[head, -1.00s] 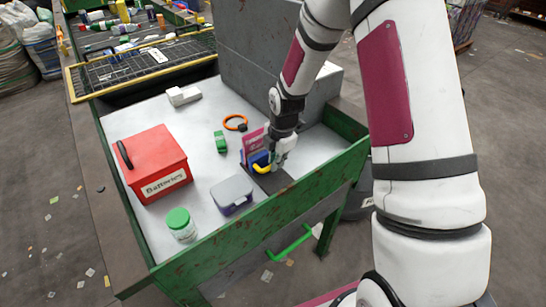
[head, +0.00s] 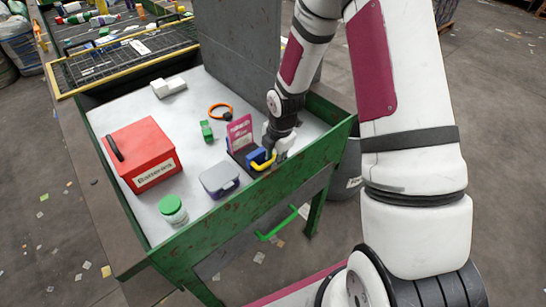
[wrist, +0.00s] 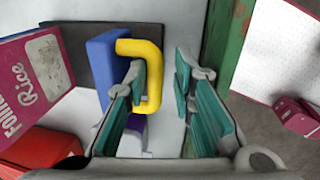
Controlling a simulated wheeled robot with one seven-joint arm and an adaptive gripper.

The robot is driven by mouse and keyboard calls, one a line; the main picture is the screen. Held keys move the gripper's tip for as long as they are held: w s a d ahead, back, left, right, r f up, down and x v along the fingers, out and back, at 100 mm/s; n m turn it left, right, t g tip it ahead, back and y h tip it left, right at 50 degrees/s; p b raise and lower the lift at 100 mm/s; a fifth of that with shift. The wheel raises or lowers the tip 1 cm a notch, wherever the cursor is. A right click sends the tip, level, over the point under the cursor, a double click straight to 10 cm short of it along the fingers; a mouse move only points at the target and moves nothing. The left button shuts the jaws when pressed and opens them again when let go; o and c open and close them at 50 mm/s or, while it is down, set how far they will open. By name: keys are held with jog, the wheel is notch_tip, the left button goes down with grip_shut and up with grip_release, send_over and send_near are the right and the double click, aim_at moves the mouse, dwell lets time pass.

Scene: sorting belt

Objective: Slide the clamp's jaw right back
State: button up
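The clamp has a dark base (wrist: 73,50), a blue jaw (wrist: 103,62) and a yellow loop handle (wrist: 154,76). In the head view the blue jaw (head: 256,155) and yellow handle (head: 263,163) are near the green front wall. A pink packet (head: 240,133) stands upright left of the jaw, with a gap between them. The packet also shows in the wrist view (wrist: 32,88). My gripper (wrist: 160,78) is open across the handle's outer bar. Its left finger overlaps the loop and its right finger is outside, apart from the bar. Whether the left finger touches is unclear.
A red box (head: 137,150) labelled Batteries, a green-lidded jar (head: 173,211), a grey-lidded box (head: 219,180), a green item (head: 206,130) and an orange ring (head: 220,111) share the tray. The green wall (head: 255,190) runs close beside my gripper.

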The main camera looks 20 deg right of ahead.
notch_tip(320, 180, up, 12)
jog(key=s, duration=0.2)
jog(key=shift+d, duration=0.35)
jog(key=shift+f, duration=0.1)
dwell(0.4)
jog(key=s+a+r+m+t, duration=0.2)
jog(key=s+r+m, duration=0.9)
jog(key=r, duration=0.1)
jog(key=s+a+r+m+t, duration=0.1)
jog(key=s+a+r+m, duration=0.1)
jog(key=s+r+m, duration=0.8)
notch_tip(320, 180, up, 2)
jog(key=shift+s+a+r+m+t+h, duration=0.15)
jog(key=shift+s+m+t+h, duration=0.15)
jog(key=shift+s+m+t, duration=0.15)
